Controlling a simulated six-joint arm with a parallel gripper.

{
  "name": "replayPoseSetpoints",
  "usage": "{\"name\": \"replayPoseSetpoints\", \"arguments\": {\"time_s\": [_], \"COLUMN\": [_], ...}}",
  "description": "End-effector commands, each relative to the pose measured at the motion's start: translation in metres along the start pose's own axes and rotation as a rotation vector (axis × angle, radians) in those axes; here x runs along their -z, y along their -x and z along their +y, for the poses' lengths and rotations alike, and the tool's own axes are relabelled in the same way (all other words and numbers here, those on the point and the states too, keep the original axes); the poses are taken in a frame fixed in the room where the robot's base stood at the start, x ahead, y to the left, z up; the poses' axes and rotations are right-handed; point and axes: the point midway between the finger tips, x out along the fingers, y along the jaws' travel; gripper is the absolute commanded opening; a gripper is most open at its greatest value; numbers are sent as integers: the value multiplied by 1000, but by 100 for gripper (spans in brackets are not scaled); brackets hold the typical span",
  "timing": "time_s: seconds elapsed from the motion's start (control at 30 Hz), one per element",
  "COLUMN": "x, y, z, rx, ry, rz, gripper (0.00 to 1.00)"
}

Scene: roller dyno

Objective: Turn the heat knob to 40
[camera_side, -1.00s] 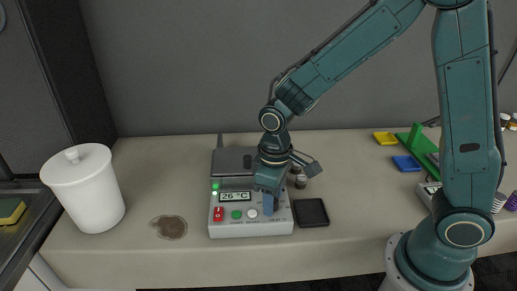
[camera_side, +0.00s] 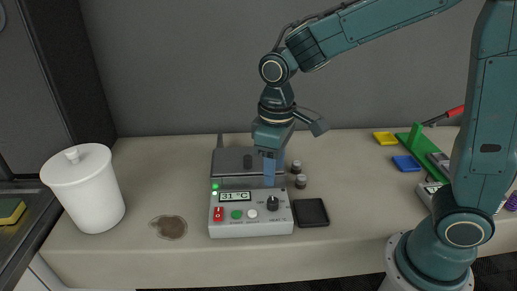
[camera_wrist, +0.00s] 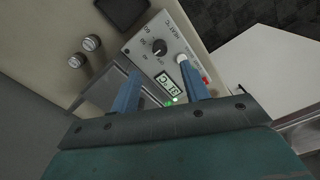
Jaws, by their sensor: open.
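The heat knob (camera_side: 272,203) is a small black dial on the right of the grey dyno's front panel (camera_side: 250,228). It also shows in the wrist view (camera_wrist: 161,50), with a scale printed around it. The display (camera_side: 237,196) reads 31 °C. My gripper (camera_side: 268,172) is above and behind the knob, clear of it. In the wrist view my gripper (camera_wrist: 162,95) has its two blue fingers spread apart with nothing between them, and the knob lies beyond the fingertips.
A red switch (camera_side: 218,214), a green button (camera_side: 237,214) and a white button (camera_side: 252,213) sit left of the knob. A black square tray (camera_side: 311,212) lies to the right. Two small vials (camera_side: 300,181) stand behind it. A white canister (camera_side: 84,190) stands at left.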

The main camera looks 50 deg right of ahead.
Motion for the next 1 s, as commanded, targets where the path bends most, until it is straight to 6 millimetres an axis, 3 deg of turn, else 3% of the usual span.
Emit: {"name": "replayPoseSetpoints", "arguments": {"time_s": [0.1, 0.33, 1.0], "x": [1, 0, -6], "y": [20, 43, 53], "z": [0, 0, 3], "rx": [0, 0, -1], "ry": [0, 0, -12], "rz": [5, 2, 17], "gripper": [46, 46, 46]}}
